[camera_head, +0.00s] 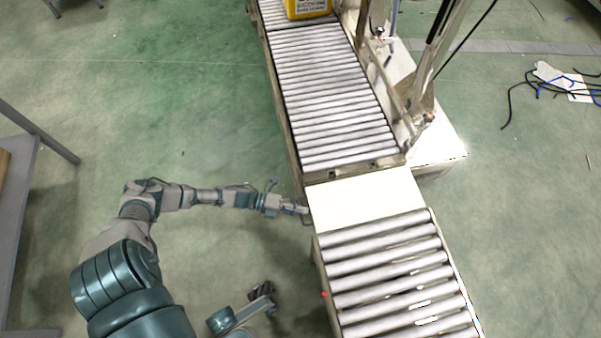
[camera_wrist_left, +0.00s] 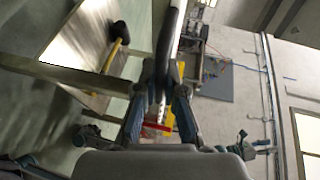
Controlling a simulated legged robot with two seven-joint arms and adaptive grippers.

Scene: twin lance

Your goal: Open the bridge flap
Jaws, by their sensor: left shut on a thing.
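The bridge flap (camera_head: 363,199) is a plain white panel. It lies flat, or nearly so, between the far and near roller conveyor sections. My left gripper (camera_head: 303,209) reaches in from the left and is shut at the flap's left edge. In the left wrist view, the fingers of my left gripper (camera_wrist_left: 160,98) close around a dark, narrow bar or edge beside a white strip; whether this is a handle or the flap's rim I cannot tell. My right gripper (camera_head: 262,293) is dark and hangs low at the bottom, left of the near conveyor, apart from the flap; its fingers are unclear.
The near conveyor (camera_head: 395,280) and far conveyor (camera_head: 330,95) carry rollers. A yellow box (camera_head: 308,8) stands at the far end. A metal frame (camera_head: 410,80) rises beside the far section. Cables (camera_head: 560,85) lie on the floor at right. The left floor is mostly clear.

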